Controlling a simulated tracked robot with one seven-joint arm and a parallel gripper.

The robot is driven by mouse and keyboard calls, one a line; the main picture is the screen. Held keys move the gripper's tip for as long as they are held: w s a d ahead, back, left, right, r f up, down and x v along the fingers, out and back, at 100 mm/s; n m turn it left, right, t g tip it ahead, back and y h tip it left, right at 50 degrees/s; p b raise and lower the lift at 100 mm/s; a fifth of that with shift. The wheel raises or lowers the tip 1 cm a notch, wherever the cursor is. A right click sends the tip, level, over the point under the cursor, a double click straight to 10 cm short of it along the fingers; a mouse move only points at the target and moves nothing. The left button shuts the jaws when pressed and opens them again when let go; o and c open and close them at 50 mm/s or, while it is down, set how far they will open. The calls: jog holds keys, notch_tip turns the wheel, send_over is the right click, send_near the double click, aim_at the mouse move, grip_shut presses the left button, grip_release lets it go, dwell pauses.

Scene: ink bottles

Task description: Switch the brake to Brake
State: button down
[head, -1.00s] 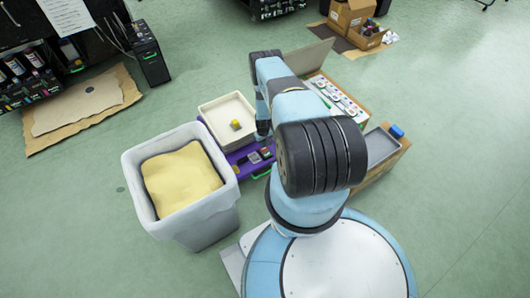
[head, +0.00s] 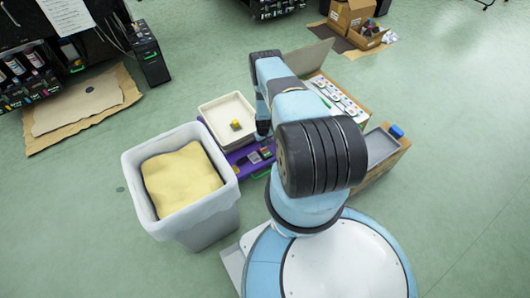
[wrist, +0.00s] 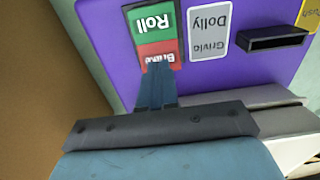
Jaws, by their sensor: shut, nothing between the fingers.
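The brake switch is a small two-part panel on the purple face (wrist: 105,40) in the wrist view. It has a green half marked "Roll" (wrist: 155,22) and a red half marked "Brake" (wrist: 156,50), both upside down here. My gripper (wrist: 157,70) is shut and empty. Its fingertips reach the lower edge of the red half and cover part of it; I cannot tell whether they touch it or which half is pressed in. In the head view the purple dolly (head: 232,157) is partly hidden by my arm, and my gripper does not show clearly.
A white tray (head: 212,110) with a yellow item (head: 235,124) stands on the dolly. A lined bin (head: 222,216) stands to its left.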

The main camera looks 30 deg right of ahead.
jog(key=shift+f, duration=0.95)
dwell(0.6)
jog(key=shift+r, duration=3.55)
